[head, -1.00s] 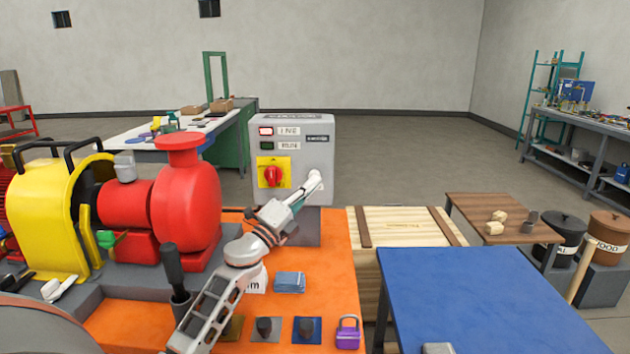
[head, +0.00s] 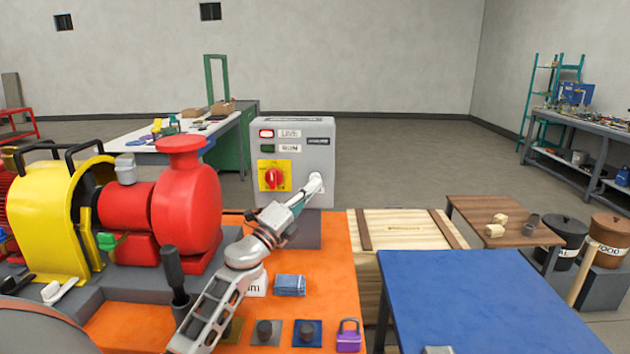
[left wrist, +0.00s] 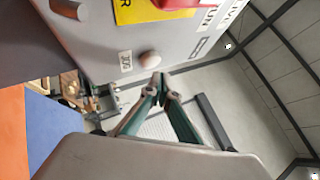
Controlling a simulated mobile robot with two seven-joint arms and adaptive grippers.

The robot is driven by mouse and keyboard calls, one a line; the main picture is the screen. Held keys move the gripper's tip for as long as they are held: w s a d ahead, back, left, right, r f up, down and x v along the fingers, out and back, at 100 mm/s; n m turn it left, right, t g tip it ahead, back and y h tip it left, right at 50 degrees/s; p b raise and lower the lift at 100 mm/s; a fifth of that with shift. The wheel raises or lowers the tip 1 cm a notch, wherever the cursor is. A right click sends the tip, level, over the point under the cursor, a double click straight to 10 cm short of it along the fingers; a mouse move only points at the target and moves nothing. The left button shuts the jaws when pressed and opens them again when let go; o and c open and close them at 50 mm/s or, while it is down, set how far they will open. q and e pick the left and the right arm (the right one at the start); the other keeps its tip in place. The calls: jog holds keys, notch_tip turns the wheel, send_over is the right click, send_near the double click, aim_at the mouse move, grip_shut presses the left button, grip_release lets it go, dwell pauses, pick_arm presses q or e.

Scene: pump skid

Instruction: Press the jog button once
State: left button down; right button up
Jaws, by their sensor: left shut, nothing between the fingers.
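The grey control box (head: 318,150) stands at the back of the orange skid, with a red rotary switch (head: 272,178) on a yellow plate. In the left wrist view the jog button (left wrist: 149,60) is a pale round knob beside a small JOG label (left wrist: 125,62). My left gripper (left wrist: 157,82) is shut and empty, its fingertips right by the button. I cannot tell whether they touch it. In the head view my left gripper (head: 311,190) reaches the box's lower right front and hides the button.
The box has a lit red LIVE lamp (head: 266,134) and a dark green RUN lamp (head: 267,149). A red pump (head: 186,210) and yellow guard (head: 50,215) stand left of my arm.

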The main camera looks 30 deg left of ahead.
dwell(0.5)
pick_arm(q)
jog(key=shift+w+a, duration=0.25)
jog(key=shift+w, duration=0.1)
jog(key=shift+w+a+b, duration=0.25)
jog(key=shift+w+b, duration=0.15)
dwell(0.8)
jog(key=shift+s, duration=0.1)
jog(key=shift+s+d+p, duration=0.45)
jog(key=shift+s, duration=0.25)
jog(key=s+d, duration=0.1)
jog(key=s+p, duration=0.1)
jog(key=s+d+p, duration=0.1)
jog(key=s, duration=0.1)
jog(key=shift+s+d, duration=0.1)
jog(key=shift+d, duration=0.25)
